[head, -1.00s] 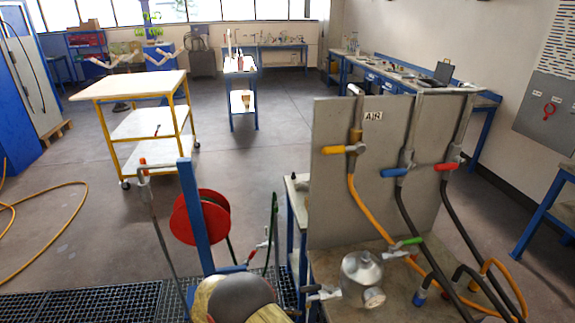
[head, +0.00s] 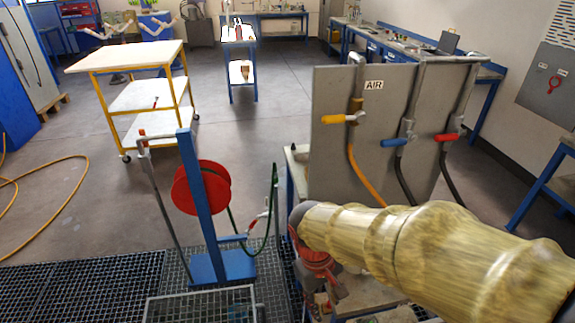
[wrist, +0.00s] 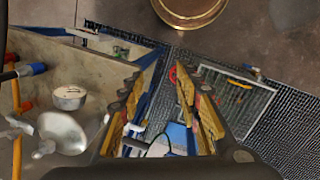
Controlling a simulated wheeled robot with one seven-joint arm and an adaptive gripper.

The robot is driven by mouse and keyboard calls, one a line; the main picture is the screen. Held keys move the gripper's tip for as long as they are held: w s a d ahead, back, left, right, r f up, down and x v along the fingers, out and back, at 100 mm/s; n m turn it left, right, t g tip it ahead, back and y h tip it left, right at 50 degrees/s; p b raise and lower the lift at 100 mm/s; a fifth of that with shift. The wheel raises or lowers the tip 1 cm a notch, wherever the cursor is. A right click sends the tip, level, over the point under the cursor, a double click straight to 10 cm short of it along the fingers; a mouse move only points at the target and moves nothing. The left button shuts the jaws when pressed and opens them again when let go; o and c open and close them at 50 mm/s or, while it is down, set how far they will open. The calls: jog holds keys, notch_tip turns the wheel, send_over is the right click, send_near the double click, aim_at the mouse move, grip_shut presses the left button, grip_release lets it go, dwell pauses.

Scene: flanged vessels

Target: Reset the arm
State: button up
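My arm now reaches across the lower right of the head view, and its sleeved links cover the bench top there. My gripper (wrist: 163,105) shows in the wrist view with its two fingers well apart and nothing between them. The floor grating and a blue stand show through the gap. A silver flanged vessel (wrist: 65,132) lies left of the fingers in the wrist view, apart from them, with a round metal cap (wrist: 69,96) beside it. In the head view the vessel is hidden behind my arm.
A grey panel (head: 332,130) marked AIR carries yellow, blue and red valve handles with hoses. A red hose reel (head: 205,186) on a blue post stands left of my arm. A yellow-framed cart (head: 130,60) stands further back. Open floor lies between them.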

jog(key=s+d+r+m+t+y, duration=0.1)
jog(key=s+d+r+m+t, duration=0.2)
jog(key=r, duration=0.4)
jog(key=s+d+r+m+t+y, duration=0.1)
jog(key=s+d+r+m+t, duration=0.1)
jog(key=d+r, duration=0.5)
jog(key=s+t, duration=0.1)
jog(key=s, duration=0.1)
jog(key=shift+s+r+m, duration=0.25)
jog(key=shift+s+m, duration=0.15)
jog(key=shift+d, duration=0.1)
dwell(2.5)
